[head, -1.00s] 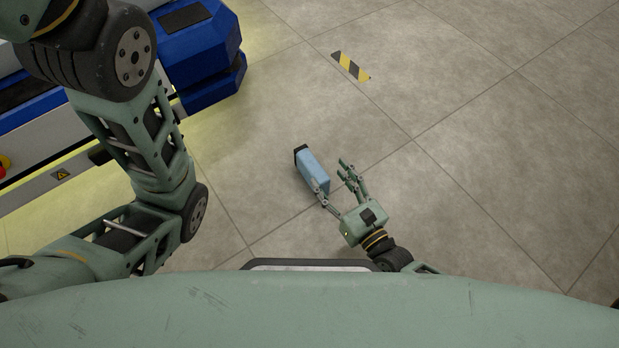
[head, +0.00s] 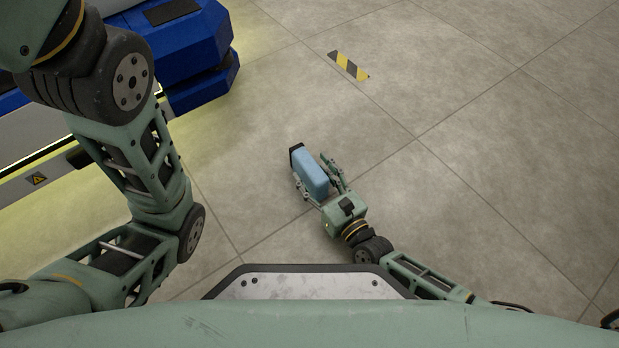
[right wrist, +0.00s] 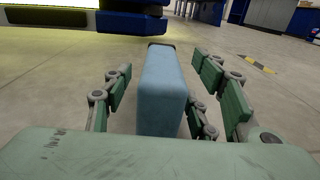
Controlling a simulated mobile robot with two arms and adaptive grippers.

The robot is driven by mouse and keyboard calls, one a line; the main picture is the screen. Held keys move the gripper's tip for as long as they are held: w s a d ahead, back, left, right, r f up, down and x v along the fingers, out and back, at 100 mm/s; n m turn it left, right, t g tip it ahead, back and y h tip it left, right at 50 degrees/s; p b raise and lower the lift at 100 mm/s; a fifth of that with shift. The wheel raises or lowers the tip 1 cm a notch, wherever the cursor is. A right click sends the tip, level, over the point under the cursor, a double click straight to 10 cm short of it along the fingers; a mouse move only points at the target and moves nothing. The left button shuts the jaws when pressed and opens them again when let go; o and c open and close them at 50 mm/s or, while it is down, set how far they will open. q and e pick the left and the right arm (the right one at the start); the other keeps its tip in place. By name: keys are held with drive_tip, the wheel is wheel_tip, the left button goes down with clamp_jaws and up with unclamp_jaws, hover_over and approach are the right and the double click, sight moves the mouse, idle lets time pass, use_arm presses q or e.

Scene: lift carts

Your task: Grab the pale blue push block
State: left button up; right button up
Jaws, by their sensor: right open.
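The pale blue push block (head: 312,174) has a dark cap at its far end and appears low over the floor in the middle of the head view. My right gripper (head: 319,178) is open, with its fingers on both sides of the block. In the right wrist view the block (right wrist: 163,88) stands between the open fingers (right wrist: 165,95), with a visible gap on the left side; whether the right fingers touch it is unclear. The block's near bottom end is hidden behind the gripper's body. My left arm crosses the left of the head view, but its gripper is out of view.
A blue and white cart (head: 193,48) with a yellow glow beneath it stands at the upper left. A yellow-black striped floor mark (head: 349,65) lies beyond the block. The tiled floor to the right is clear.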

drive_tip(key=shift+w+a, duration=0.15)
drive_tip(key=shift+w, duration=0.15)
drive_tip(key=shift+c, duration=0.4)
clamp_jaws()
drive_tip(key=shift+r, duration=0.1)
